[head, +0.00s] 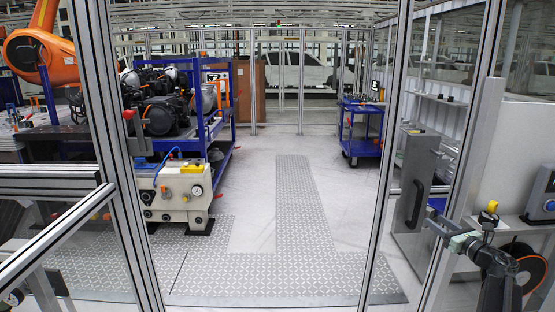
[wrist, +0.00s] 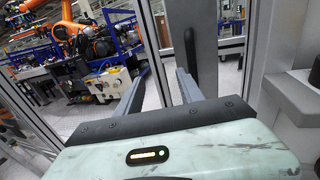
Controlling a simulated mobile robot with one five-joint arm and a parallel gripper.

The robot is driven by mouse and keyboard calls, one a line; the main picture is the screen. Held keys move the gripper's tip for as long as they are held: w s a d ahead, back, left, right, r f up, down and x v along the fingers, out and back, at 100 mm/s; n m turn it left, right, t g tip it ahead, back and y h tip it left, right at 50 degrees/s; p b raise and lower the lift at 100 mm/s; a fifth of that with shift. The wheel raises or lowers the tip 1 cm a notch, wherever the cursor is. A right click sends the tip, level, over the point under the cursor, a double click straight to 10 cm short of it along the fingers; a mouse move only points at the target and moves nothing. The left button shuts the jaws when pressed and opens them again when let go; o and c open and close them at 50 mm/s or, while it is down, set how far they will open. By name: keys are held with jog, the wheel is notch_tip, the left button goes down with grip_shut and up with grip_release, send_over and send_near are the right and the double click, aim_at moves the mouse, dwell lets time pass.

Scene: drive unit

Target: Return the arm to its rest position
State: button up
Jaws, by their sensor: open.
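My gripper (head: 434,226) is at the lower right of the head view, at the end of my dark arm, with its fingers pointing left. In the wrist view its two grey fingers (wrist: 161,78) stand apart with nothing between them, beyond the pale green gripper body. A dark upright door handle (head: 416,205) is near the fingers in the head view. It also shows just beyond the fingers in the wrist view (wrist: 190,45). I cannot tell whether a finger touches it.
Aluminium frame posts (head: 115,165) stand at left and right of a wide opening. Beyond are a blue rack with engines (head: 222,160), a white machine (head: 185,192), an orange robot arm (head: 40,52) and a blue cart (head: 364,148). The floor between them is clear.

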jog(key=w+a+r+m+t+p, duration=0.1)
jog(key=w+a+r+m+p, duration=0.2)
jog(key=a, duration=0.8)
jog(key=w+a+r+m+t+h+p, duration=0.1)
jog(key=w+a+r+m, duration=0.25)
jog(key=a, duration=0.65)
jog(key=w+a+r+m+p, duration=0.2)
jog(key=w+a+r, duration=0.25)
jog(key=a, duration=0.65)
jog(key=s+a+f+m+g+h+p, duration=0.1)
jog(key=s+a+f+m+g+h, duration=0.25)
jog(key=f+m, duration=0.55)
jog(key=s+a+f+m+g+h+p, duration=0.1)
jog(key=s+a+f+m+g+h, duration=0.15)
jog(key=s+f+m+g, duration=0.55)
jog(key=s+a+f+m+g+y, duration=0.1)
jog(key=s+f+m+g, duration=0.3)
jog(key=s, duration=0.5)
jog(key=s+a+f+m+g+y, duration=0.2)
jog(key=s+a+f+m+g, duration=0.2)
jog(key=s+m, duration=0.5)
jog(key=shift+s+f, duration=0.35)
jog(key=shift+f, duration=0.6)
jog(key=shift+c, duration=0.9)
